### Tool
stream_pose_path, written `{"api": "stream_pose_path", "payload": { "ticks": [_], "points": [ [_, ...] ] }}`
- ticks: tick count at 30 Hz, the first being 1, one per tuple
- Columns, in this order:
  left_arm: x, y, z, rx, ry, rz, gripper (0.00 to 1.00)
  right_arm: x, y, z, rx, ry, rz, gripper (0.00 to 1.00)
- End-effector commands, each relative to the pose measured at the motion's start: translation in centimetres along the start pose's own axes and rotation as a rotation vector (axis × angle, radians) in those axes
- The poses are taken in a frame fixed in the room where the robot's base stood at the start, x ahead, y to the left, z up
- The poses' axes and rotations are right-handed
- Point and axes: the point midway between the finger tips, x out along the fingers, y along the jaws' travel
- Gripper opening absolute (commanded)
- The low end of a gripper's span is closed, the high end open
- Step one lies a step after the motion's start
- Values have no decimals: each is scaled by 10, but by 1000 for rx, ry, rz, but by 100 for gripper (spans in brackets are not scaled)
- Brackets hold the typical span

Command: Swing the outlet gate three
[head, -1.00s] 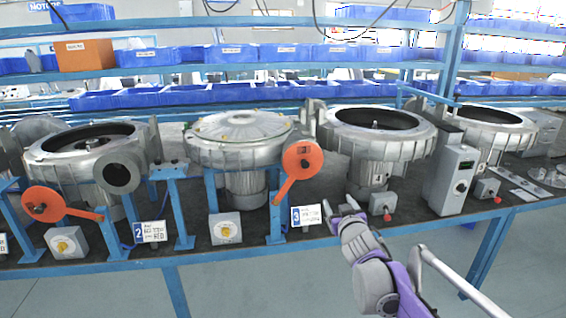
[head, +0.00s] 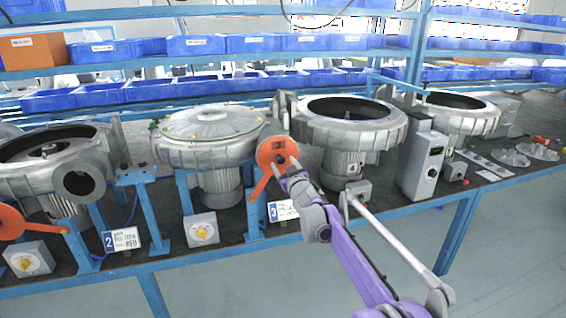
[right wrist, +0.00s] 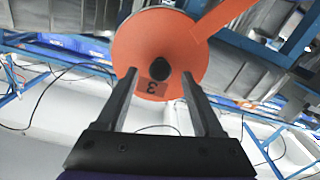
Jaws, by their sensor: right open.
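The outlet gate three is an orange disc (head: 272,148) with a flat orange arm slanting down to the left, on a blue post above the sign marked 3 (head: 282,210). In the right wrist view the disc (right wrist: 128,50) bears a small 3, upside down, and its arm runs to the upper right. My right gripper (head: 283,170) is at the disc's lower right side. Its fingers (right wrist: 160,75) are open, with a dark round hub (right wrist: 159,70) showing between the tips. I cannot tell whether they touch the disc. My left gripper is not in view.
A blower with a closed lid (head: 212,135) stands behind the gate, and an open blower (head: 350,125) stands to its right. A grey control box (head: 422,165) is farther right. Another orange gate (head: 12,222) and sign 2 (head: 122,240) are at left.

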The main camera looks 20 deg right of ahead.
Motion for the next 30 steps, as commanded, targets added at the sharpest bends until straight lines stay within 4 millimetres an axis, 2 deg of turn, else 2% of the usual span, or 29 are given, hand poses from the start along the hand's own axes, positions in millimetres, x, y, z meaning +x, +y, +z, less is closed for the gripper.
{"api": "stream_pose_path", "payload": {
  "ticks": [4,13,14,25,30],
  "points": [
    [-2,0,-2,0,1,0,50,9,0,0,0,0,0,69],
    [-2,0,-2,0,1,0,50,10,0,0,0,0,0,69],
    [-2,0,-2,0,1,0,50,10,0,0,0,0,0,65],
    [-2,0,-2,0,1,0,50,10,0,0,0,0,0,0],
    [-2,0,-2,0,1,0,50,10,0,0,0,0,0,0]
  ]
}}
